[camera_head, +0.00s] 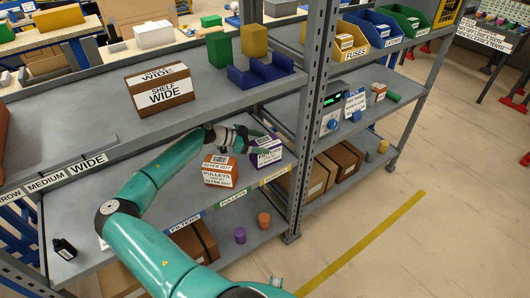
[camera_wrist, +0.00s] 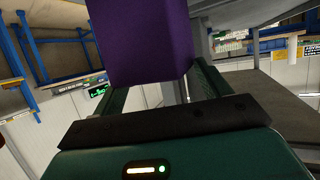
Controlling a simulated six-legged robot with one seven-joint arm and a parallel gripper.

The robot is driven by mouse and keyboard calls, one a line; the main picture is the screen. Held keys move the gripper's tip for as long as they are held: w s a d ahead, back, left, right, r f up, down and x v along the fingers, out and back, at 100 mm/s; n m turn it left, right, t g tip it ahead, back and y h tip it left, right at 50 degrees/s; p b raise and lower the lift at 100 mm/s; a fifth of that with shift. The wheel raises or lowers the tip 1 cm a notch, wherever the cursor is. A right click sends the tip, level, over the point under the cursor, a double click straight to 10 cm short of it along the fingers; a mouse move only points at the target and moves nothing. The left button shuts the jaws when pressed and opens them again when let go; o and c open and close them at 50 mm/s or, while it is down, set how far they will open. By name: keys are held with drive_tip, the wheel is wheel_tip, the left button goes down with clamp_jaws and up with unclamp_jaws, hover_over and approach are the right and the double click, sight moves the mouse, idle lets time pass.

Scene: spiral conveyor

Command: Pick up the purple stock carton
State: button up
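The purple stock carton (camera_head: 266,153), with a white label, is at the right end of the middle shelf, just right of an orange-brown carton labelled PULLEYS. My gripper (camera_head: 256,140) is at its top, reaching in from the left. In the wrist view, the purple carton (camera_wrist: 145,40) fills the upper middle, close to the camera. My green fingers are set well apart, and the carton lies between or across them and hides part of the left one. I cannot tell whether they press on it.
The PULLEYS carton (camera_head: 219,170) stands close beside on the left. The upper shelf, with a SHELF WIDE carton (camera_head: 160,88) and a blue holder (camera_head: 261,72), overhangs from behind. A metal post (camera_head: 309,120) rises close to the right.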

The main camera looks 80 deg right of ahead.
drive_tip(key=shift+f, duration=0.15)
drive_tip(key=c, duration=0.7)
drive_tip(key=shift+o, duration=0.2)
drive_tip(key=shift+w, duration=0.1)
